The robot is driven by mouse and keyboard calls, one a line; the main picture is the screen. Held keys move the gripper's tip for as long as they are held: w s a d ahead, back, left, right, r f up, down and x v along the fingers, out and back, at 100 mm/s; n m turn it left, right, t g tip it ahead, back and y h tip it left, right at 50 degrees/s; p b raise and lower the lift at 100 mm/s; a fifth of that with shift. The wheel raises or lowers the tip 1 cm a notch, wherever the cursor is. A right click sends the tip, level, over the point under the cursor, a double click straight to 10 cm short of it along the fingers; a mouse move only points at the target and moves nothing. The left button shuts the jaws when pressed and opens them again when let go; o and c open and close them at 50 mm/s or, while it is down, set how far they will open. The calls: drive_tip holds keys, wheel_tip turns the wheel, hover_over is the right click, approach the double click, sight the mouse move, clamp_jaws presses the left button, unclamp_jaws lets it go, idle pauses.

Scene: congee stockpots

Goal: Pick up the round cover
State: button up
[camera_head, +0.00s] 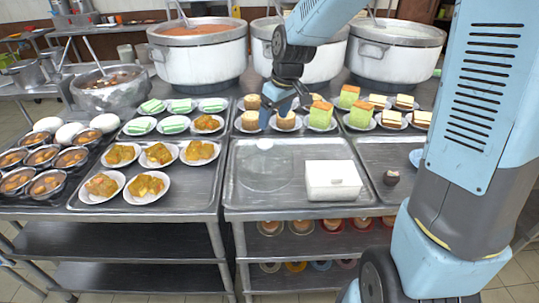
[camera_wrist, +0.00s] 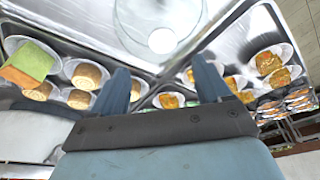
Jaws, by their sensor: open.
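The round cover (camera_head: 265,167) is a clear, see-through dome with a pale knob on top. It rests on the left part of the middle metal tray (camera_head: 233,190), left of a white box. In the wrist view the cover (camera_wrist: 160,30) shows at the top centre, beyond the fingertips, its knob in sight and its top edge cut off. My gripper (camera_head: 284,110) points down above the plates of cakes behind the cover. It is open and empty, also in the wrist view (camera_wrist: 160,72), and apart from the cover.
The white lidded box (camera_head: 332,180) stands close to the right of the cover. Plates with cakes (camera_head: 287,122) sit just behind the tray. Large stockpots (camera_head: 197,55) line the back. Plates of yellow food (camera_head: 145,188) fill the left tray. The tray front is clear.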

sight(265, 143)
drive_tip(key=shift+x, duration=5.05)
drive_tip(key=shift+s+a, duration=0.15)
drive_tip(key=shift+s, duration=0.05)
drive_tip(key=shift+c, duration=0.2)
drive_tip(key=c, duration=1.4)
drive_tip(key=shift+r, duration=0.15)
